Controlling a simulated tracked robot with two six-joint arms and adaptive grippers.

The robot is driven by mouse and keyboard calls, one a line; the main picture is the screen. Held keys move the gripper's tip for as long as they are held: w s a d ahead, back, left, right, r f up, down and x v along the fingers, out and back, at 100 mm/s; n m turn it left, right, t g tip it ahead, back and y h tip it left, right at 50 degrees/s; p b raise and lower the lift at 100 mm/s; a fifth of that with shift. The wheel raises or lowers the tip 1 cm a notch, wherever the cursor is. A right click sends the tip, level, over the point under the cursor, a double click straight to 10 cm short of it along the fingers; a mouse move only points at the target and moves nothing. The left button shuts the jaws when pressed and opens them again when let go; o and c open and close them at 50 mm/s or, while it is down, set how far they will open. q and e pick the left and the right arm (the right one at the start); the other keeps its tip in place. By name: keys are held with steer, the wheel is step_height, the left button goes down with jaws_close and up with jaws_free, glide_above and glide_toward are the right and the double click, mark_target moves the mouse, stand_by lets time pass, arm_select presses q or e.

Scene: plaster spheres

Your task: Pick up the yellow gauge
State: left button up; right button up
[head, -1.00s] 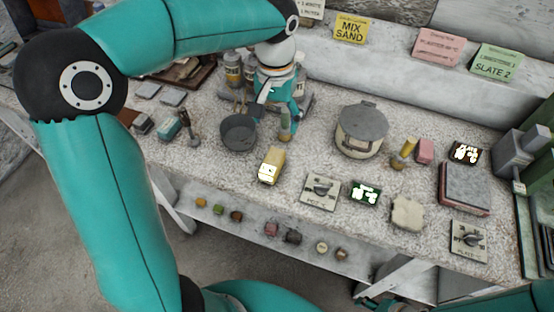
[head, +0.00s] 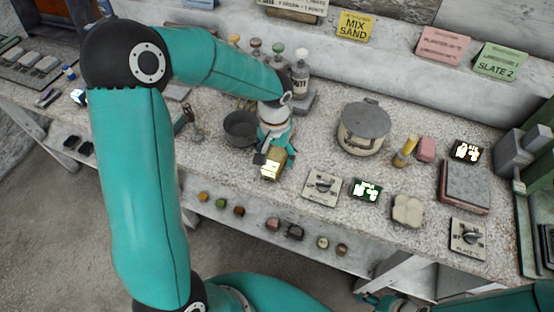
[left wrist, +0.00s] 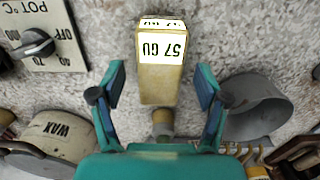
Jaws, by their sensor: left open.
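The yellow gauge (head: 271,168) stands on the speckled bench near its front edge. In the left wrist view the gauge (left wrist: 160,82) is a yellow block with a lit display reading "57 GU". My left gripper (head: 268,152) is at the gauge in the head view. In the left wrist view my left gripper (left wrist: 160,72) is open, with one finger on each side of the gauge and a gap on both sides. A part of my right gripper (head: 372,300) shows at the bottom edge; its jaws are not clear.
A dark pot (head: 240,128) stands left of the gauge. The "POT °C" dial plate (head: 321,187) is to its right. A lidded wax pot (head: 362,130) stands behind that plate. A lower shelf (head: 262,222) holds several small coloured pieces.

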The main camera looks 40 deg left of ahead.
mark_target(275, 156)
arm_select(q)
steer(key=shift+f, duration=0.55)
steer(key=shift+f+b, duration=0.25)
steer(key=shift+b, duration=0.15)
stand_by(0.4)
jaws_close()
steer(key=shift+r, duration=0.1)
stand_by(0.3)
steer(key=shift+w+r+p, duration=0.1)
steer(key=shift+r+p, duration=0.3)
steer(key=shift+p, duration=0.05)
step_height(275, 156, up, 20)
steer(key=shift+f, duration=0.25)
